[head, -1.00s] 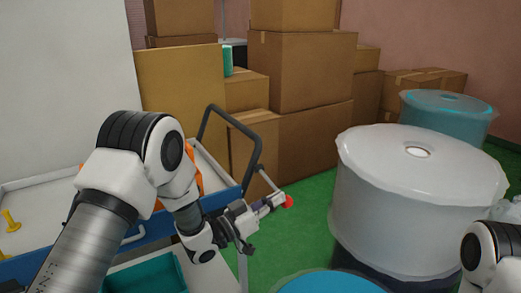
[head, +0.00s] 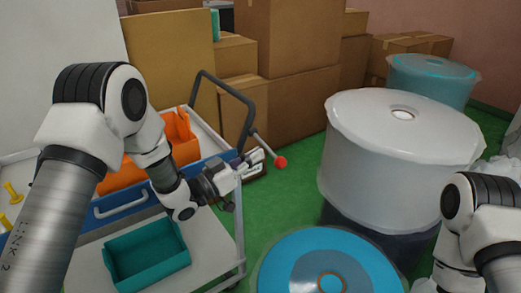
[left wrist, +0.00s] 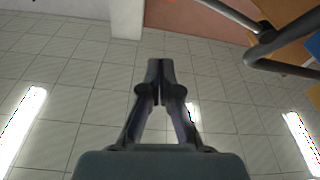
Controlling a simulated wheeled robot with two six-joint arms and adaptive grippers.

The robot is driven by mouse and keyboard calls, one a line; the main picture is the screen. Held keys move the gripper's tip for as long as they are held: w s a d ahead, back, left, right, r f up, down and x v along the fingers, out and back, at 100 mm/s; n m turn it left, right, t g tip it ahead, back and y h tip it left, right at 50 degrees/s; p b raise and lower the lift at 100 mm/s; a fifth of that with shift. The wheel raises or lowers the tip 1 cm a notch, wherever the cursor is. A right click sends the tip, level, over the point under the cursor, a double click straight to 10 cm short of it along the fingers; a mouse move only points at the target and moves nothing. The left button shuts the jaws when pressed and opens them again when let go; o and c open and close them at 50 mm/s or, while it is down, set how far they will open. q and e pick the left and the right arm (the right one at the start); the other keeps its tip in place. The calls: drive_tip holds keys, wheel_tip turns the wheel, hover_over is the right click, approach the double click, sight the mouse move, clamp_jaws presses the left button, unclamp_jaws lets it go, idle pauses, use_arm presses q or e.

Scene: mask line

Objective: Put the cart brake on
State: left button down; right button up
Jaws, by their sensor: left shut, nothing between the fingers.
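The cart (head: 215,145) has a blue and white upper tray and a dark curved handle (head: 245,105). A thin brake lever ends in a red knob (head: 281,162) and slants down to the right beside the handle. My left gripper (head: 257,157) is shut and empty, just left of the knob; I cannot tell whether it touches the lever. In the left wrist view its closed fingers (left wrist: 160,68) show against pale tiles, with the handle (left wrist: 265,45) at upper right; the knob is not visible there. My right arm is at lower right, its gripper out of frame.
An orange bin (head: 178,140) is on the cart's top and a teal bin (head: 147,255) on its lower shelf. A white roll (head: 400,150) and blue roll (head: 325,265) stand to the right. Cardboard boxes (head: 285,45) fill the back. Green floor (head: 290,205) lies between.

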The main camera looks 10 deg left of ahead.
use_arm(q)
drive_tip(key=f+v, duration=0.1)
drive_tip(key=v, duration=0.5)
drive_tip(key=shift+a, duration=0.35)
use_arm(e)
drive_tip(key=shift+w+d+f, duration=0.15)
drive_tip(key=shift+w+f, duration=0.15)
drive_tip(key=shift+f, duration=0.3)
